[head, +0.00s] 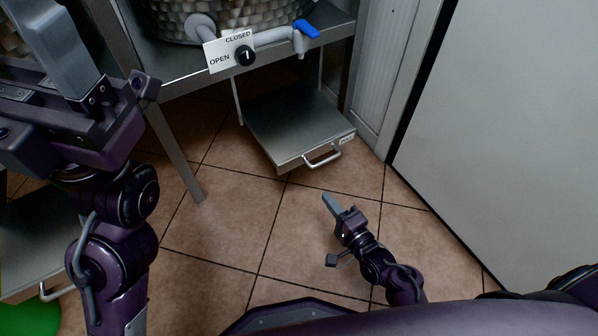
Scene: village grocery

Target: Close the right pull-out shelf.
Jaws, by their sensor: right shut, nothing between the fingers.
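The right pull-out shelf (290,125) is a flat metal tray hanging low under the metal stand, with its front edge towards me. It has a bar handle (322,158) and a small label at its front. It looks pulled out; its back part lies in shadow under the stand. My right gripper (330,204) is shut and empty, in front of the handle and apart from it, over the tiled floor. My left gripper (48,38) is large at the upper left, far from this shelf; whether its fingers are apart does not show.
A metal stand (190,80) carries a vat with a tap, a blue lever (306,28) and an OPEN/CLOSED sign (228,52). Another pull-out shelf (38,240) is at the lower left. A pale panel (510,130) bounds the right. Tiled floor lies clear between.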

